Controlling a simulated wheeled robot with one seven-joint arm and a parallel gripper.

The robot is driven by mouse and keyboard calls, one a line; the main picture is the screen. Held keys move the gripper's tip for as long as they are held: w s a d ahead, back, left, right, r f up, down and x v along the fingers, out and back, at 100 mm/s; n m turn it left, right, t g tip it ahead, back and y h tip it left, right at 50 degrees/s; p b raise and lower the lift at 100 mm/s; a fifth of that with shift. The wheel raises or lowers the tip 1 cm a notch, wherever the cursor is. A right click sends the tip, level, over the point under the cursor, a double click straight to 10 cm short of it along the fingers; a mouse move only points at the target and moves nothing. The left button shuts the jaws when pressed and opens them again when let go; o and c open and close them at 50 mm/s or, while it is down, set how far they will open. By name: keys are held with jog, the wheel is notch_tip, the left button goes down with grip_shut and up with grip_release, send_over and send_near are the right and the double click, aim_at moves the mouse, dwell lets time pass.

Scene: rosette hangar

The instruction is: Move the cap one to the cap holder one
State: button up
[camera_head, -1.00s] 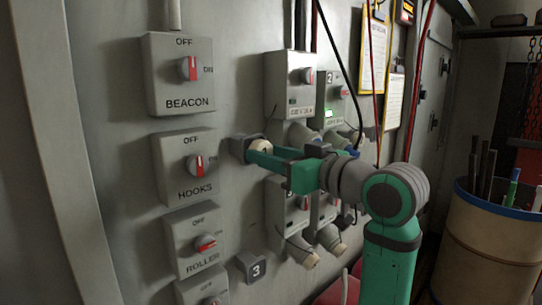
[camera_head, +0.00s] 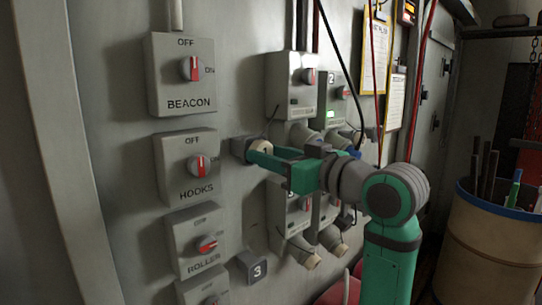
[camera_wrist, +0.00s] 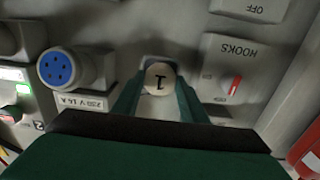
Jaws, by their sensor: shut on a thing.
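Cap one (camera_wrist: 159,77) is a pale round cap marked "1", upside down in the wrist view. My gripper (camera_wrist: 158,92) is shut on it, with a green finger on each side. In the head view the green fingers reach left to the wall, and the cap (camera_head: 264,148) shows at their tips. Cap holder one (camera_head: 239,149) is a small grey block on the wall, right behind the cap. The cap is at the holder's front; I cannot tell whether it is fully seated. The cap covers most of the holder's face.
The HOOKS switch box (camera_head: 187,172) is left of the holder; BEACON (camera_head: 182,75) is above it and ROLLER (camera_head: 196,240) below. Holder three (camera_head: 254,268) is lower down. A blue socket (camera_wrist: 62,68) shows in the wrist view. A barrel (camera_head: 495,245) stands right.

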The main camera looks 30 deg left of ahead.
jog(key=shift+w+a, duration=0.15)
jog(key=shift+a, duration=0.2)
jog(key=o, duration=1.5)
